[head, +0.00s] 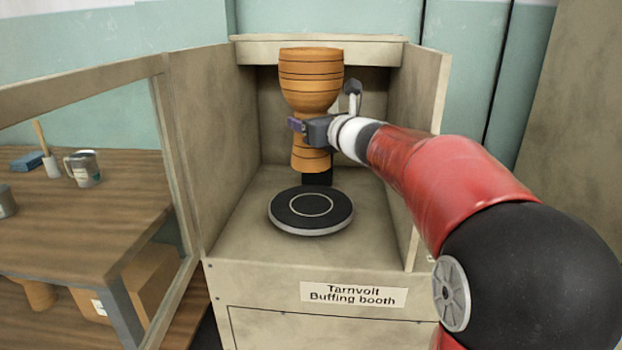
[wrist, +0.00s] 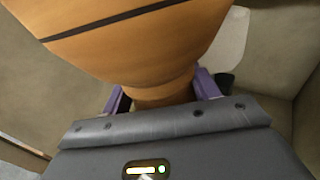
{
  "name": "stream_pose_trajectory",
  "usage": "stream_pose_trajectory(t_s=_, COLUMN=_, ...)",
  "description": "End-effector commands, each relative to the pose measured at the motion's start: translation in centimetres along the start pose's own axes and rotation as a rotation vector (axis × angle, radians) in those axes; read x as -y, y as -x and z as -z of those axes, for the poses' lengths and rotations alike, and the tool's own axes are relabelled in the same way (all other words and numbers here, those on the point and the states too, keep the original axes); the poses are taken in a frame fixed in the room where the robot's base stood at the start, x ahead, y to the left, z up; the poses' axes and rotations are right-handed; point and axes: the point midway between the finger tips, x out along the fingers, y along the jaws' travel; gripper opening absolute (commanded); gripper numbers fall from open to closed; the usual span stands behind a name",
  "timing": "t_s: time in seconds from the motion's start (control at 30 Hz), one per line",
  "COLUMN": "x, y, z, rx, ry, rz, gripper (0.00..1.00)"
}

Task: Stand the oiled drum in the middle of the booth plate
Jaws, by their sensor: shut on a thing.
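An orange-brown goblet drum with dark bands (head: 311,85) is upright in the buffing booth in the head view, wide bowl up. My gripper (head: 300,125) is shut on its narrow waist, and the drum is held up. In the wrist view the drum's bowl (wrist: 130,45) fills the top, and the purple fingers of my gripper (wrist: 160,95) sit on both sides of the waist. The booth plate (head: 336,218), a black disc with a pale ring and light rim, lies on the booth floor, lower in the picture than the drum's foot. The plate is bare.
The booth (head: 235,150) has side walls and a back wall close around the drum. A dark block (head: 317,178) shows behind the drum's foot. At left, beyond a framed panel (head: 85,85), a wooden table (head: 70,215) holds a metal mug (head: 85,168), a brush and a blue block.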

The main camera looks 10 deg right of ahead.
Motion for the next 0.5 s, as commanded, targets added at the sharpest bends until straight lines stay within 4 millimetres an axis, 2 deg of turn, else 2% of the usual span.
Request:
stream_pose_trajectory(t_s=0.03, x=0.0, y=-0.1, z=1.8, rx=0.0, ry=-0.002, rz=0.0, gripper=0.17)
stream_pose_trajectory(t_s=0.2, x=0.0, y=-0.2, z=4.8, rx=0.002, ry=-0.001, rz=0.0, gripper=0.17)
stream_pose_trajectory(t_s=0.43, x=0.0, y=-0.3, z=6.5, rx=0.003, ry=0.0, rz=0.0, gripper=0.17)
stream_pose_trajectory(t_s=0.5, x=0.0, y=-0.4, z=7.5, rx=0.001, ry=-0.001, rz=0.0, gripper=0.17)
